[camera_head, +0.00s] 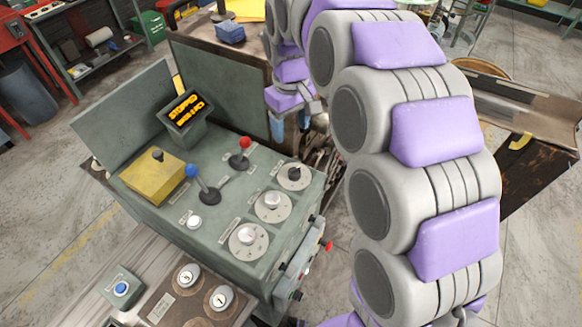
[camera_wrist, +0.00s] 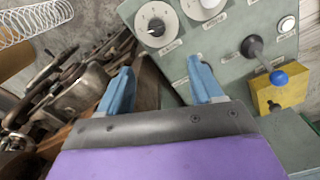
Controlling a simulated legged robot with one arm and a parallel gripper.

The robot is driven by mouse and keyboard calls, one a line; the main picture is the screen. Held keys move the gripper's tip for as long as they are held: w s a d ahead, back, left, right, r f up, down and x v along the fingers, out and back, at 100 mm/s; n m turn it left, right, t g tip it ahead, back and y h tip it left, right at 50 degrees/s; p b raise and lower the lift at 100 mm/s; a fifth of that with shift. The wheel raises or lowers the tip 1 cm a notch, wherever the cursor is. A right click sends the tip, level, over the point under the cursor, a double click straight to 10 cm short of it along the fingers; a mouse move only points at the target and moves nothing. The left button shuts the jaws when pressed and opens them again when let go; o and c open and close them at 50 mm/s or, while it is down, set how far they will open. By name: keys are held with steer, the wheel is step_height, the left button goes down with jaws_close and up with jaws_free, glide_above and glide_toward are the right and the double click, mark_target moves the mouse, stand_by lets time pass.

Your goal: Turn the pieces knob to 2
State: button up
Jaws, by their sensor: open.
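The grey-green console (camera_head: 140,195) has three round dials on its right part: a black knob (camera_head: 293,174), a white knob (camera_head: 272,201) and another white knob (camera_head: 247,237). Their labels are too small to read, so I cannot tell which is the pieces knob. The black knob also shows at the top of the wrist view (camera_wrist: 156,27), with part of a white knob (camera_wrist: 207,3) beside it. My gripper (camera_wrist: 158,68) is open and empty, its blue fingers apart from the dials. In the head view my gripper (camera_head: 277,128) is partly hidden, beyond the console's far edge.
Metal machinery (camera_wrist: 60,95) lies left of my fingers.

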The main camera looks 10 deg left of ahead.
steer(key=b, duration=0.2)
glide_above(294, 169)
steer(key=f, duration=0.5)
steer(key=d+f, duration=0.1)
steer(key=f, duration=0.5)
steer(key=a+f+b, duration=0.1)
steer(key=f, duration=0.3)
steer(key=shift+a, duration=0.2)
steer(key=shift+d+f, duration=0.1)
steer(key=shift+f, duration=0.25)
steer(key=shift+d+f, duration=0.15)
steer(key=shift+d, duration=0.2)
steer(key=shift+c, duration=0.3)
steer(key=shift+a+f, duration=0.1)
steer(key=shift+a, duration=0.25)
steer(key=c, duration=0.4)
steer(key=shift+d, duration=0.1)
steer(key=c, duration=0.6)
